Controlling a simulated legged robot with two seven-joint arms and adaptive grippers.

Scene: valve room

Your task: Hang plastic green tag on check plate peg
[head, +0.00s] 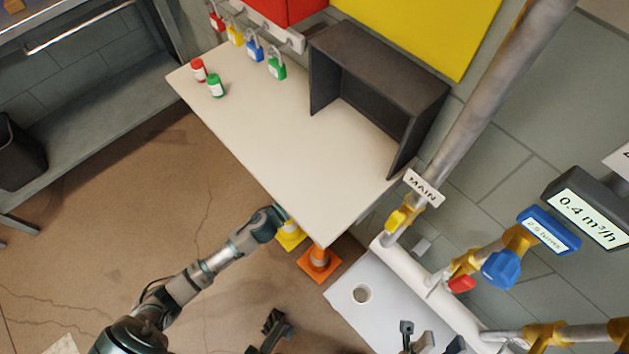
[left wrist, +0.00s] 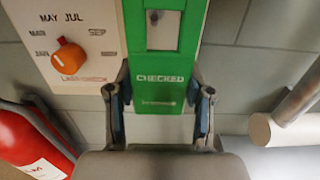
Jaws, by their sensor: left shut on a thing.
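The green plastic tag (left wrist: 160,92), lettered CHECKED, is between the fingers of my left gripper (left wrist: 162,100) in the left wrist view. It has a rectangular opening near the top. Behind it is the cream check plate (left wrist: 88,20) with printed months and an orange knob. I cannot make out the peg or tell contact between tag and plate. In the head view my left arm reaches to the table's front edge, where its gripper is hidden. My right gripper (head: 340,325) appears open and empty at the bottom edge, partly cut off.
A cream table (head: 270,130) carries a dark open box (head: 375,75) and small bottles. Cones (head: 319,262) stand by its front corner. Pipes with valves (head: 500,268) line the right.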

